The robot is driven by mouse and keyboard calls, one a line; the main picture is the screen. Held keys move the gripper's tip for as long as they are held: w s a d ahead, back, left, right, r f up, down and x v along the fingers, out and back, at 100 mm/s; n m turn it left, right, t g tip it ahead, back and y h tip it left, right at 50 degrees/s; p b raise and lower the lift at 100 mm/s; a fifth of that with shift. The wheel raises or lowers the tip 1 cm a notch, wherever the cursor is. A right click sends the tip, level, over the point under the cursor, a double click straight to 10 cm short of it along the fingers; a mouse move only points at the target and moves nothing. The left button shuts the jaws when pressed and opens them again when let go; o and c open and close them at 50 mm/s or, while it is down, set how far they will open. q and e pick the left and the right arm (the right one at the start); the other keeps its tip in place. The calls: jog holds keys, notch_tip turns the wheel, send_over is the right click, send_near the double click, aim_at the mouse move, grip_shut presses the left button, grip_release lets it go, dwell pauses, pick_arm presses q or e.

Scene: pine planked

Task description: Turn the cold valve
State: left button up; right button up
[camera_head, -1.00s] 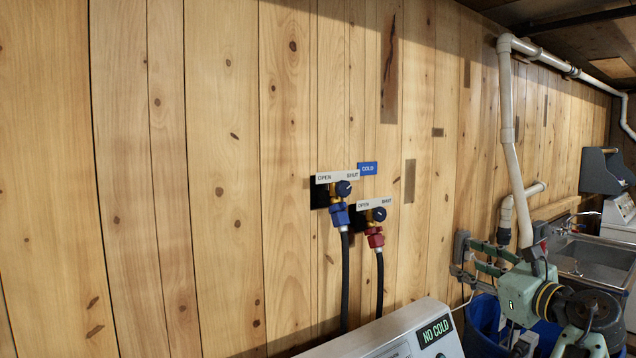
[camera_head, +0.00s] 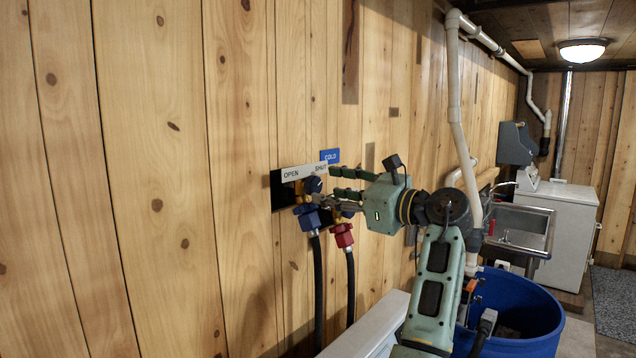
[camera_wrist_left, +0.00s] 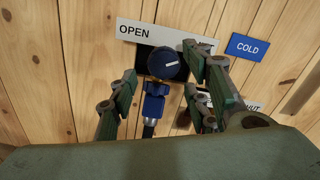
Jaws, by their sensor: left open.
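The cold valve is on the plank wall, with a dark blue round knob (camera_head: 313,184) above a blue hose fitting (camera_head: 307,217). A white OPEN/SHUT label (camera_head: 301,172) and a blue COLD sign (camera_head: 330,156) are above it. My left gripper (camera_head: 326,186) is open at the valve. In the left wrist view the knob (camera_wrist_left: 167,64) lies between the spread fingers (camera_wrist_left: 160,66), its white mark pointing right and slightly up. Contact with the knob cannot be told. The label's SHUT end is partly hidden by a finger there. My right gripper is not in view.
The second valve, with a red fitting (camera_head: 342,235), is close to the right, partly behind my gripper. Black hoses (camera_head: 318,285) hang below both. A white machine (camera_head: 370,328) is below. A blue bin (camera_head: 520,313), sink (camera_head: 522,228) and white pipe (camera_head: 454,90) are to the right.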

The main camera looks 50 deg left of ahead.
aim_at(315, 188)
pick_arm(q)
jog(key=a, duration=0.2)
jog(key=a+p, duration=0.1)
jog(key=a, duration=0.1)
jog(key=shift+s, duration=0.3)
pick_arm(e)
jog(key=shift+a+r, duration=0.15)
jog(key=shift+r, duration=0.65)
pick_arm(q)
jog(key=shift+d, duration=0.15)
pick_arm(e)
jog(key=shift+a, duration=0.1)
pick_arm(q)
jog(key=shift+w, duration=0.1)
jog(key=c, duration=0.6)
jog(key=shift+f, duration=0.15)
jog(key=c, duration=0.4)
jog(key=n+b, duration=0.1)
jog(key=n, duration=0.2)
jog(key=shift+f, duration=0.2)
jog(key=shift+c, duration=0.2)
jog(key=shift+w+n+b, duration=0.1)
jog(key=shift+n+b, duration=0.2)
jog(key=shift+n, duration=1.1)
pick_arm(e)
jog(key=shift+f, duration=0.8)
pick_arm(q)
jog(key=shift+f, duration=0.1)
